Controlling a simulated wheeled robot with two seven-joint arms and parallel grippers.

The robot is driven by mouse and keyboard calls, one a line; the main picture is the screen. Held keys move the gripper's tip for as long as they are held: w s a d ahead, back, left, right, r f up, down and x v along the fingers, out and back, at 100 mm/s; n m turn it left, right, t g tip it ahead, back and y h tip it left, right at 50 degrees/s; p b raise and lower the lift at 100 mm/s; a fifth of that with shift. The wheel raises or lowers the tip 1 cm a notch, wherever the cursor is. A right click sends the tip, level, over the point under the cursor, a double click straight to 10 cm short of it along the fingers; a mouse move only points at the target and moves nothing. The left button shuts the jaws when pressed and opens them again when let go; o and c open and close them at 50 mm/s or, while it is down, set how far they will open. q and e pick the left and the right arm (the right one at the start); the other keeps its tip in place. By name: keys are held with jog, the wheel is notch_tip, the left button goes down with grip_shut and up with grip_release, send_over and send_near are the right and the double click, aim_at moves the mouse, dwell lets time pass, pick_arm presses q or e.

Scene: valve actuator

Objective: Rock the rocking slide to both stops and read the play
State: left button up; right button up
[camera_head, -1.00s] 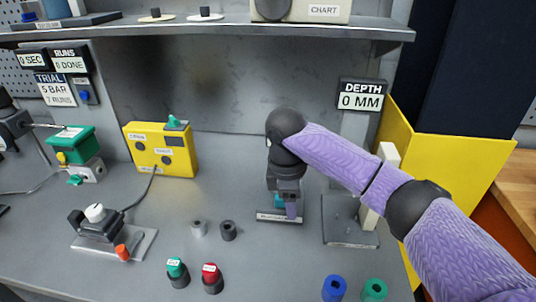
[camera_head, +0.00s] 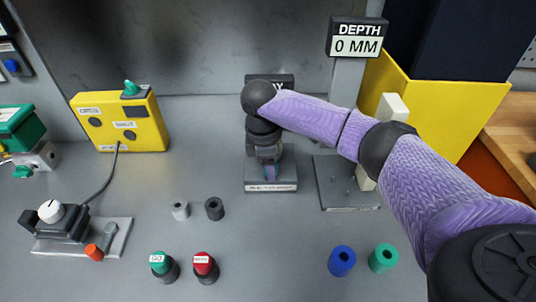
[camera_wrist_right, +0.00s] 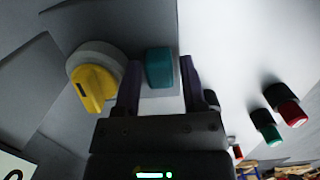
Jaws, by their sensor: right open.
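A teal block (camera_wrist_right: 159,68), which looks like the rocking slide, stands between the two fingers of my right gripper (camera_wrist_right: 160,80) in the right wrist view. The fingers are spread, and a gap shows on both sides of the block. In the head view my right gripper (camera_head: 270,170) points down over a grey base (camera_head: 270,187) with a front label; the arm and gripper hide most of that fixture. A yellow knob (camera_wrist_right: 93,85) on a round grey mount is left of the block in the wrist view. A display (camera_head: 357,38) reads DEPTH 0 MM. My left gripper is not in view.
Green (camera_head: 160,263) and red (camera_head: 205,265) buttons stand in front. Grey (camera_head: 180,210) and black (camera_head: 214,208) sleeves lie nearby. Right are a white post (camera_head: 392,108) on a plate, blue (camera_head: 341,260) and green (camera_head: 384,257) rings, and a yellow bin (camera_head: 430,110). A yellow box (camera_head: 122,124) stands left.

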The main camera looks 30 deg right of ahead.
grip_shut()
dwell(0.5)
jog(key=shift+w+a+r+p, duration=0.1)
jog(key=shift+a+p, duration=0.05)
jog(key=shift+p, duration=0.45)
dwell(0.9)
jog(key=shift+d+p, duration=0.25)
jog(key=shift+p, duration=0.8)
dwell(1.1)
jog(key=shift+a+p, duration=0.1)
jog(key=shift+p, duration=0.6)
dwell(1.1)
jog(key=shift+o, duration=1.6)
grip_release()
